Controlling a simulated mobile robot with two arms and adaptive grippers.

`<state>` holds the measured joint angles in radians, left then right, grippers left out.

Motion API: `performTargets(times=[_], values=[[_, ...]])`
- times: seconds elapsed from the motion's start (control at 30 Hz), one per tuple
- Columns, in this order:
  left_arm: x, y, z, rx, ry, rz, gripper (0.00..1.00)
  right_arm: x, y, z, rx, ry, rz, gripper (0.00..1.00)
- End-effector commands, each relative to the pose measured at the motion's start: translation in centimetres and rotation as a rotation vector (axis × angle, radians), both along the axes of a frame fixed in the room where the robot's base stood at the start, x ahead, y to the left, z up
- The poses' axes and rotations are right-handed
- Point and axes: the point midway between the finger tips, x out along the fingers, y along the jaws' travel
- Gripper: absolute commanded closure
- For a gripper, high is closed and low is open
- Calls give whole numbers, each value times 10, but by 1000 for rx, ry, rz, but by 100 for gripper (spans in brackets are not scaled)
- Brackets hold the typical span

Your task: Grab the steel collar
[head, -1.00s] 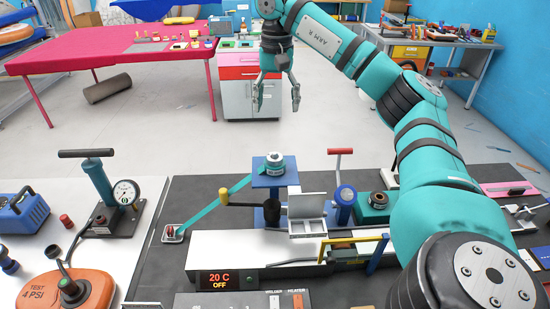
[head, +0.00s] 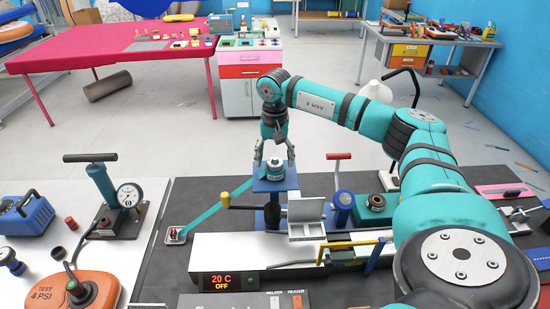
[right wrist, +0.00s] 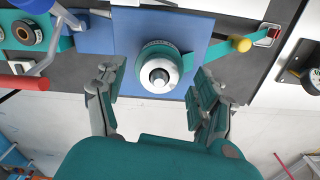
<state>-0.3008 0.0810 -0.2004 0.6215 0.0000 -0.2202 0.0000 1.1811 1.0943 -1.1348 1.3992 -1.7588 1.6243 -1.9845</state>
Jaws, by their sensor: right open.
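The steel collar (head: 275,164) appears to be the round silver piece with a teal band, sitting on a blue square platform (head: 272,184) of the bench fixture. My right gripper (head: 275,152) points down just over the collar. Its jaws (right wrist: 153,88) are open, with one finger to each side and a little short of the collar, apparently not touching it. My left gripper is out of view.
A grey open box (head: 306,210), a red-handled post (head: 338,170) and a green block with a dark ring (head: 376,203) stand nearby. A hand pump (head: 97,185) is at the left.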

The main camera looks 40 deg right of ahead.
Motion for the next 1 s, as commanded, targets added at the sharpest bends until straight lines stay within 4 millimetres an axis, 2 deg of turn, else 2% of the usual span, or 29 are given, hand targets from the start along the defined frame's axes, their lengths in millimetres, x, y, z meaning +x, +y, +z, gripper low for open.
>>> performTargets(times=[0.13, 0.33, 0.8, 1.0], values=[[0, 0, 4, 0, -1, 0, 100, 0, 0, -9, 0, 0, 0, 31], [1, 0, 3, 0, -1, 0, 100, 0, 0, -10, 0, 0, 0, 32], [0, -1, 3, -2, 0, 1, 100, 0, 0, -9, 0, 0, 0, 93], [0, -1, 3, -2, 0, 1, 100, 0, 0, -9, 1, -1, 0, 93]])
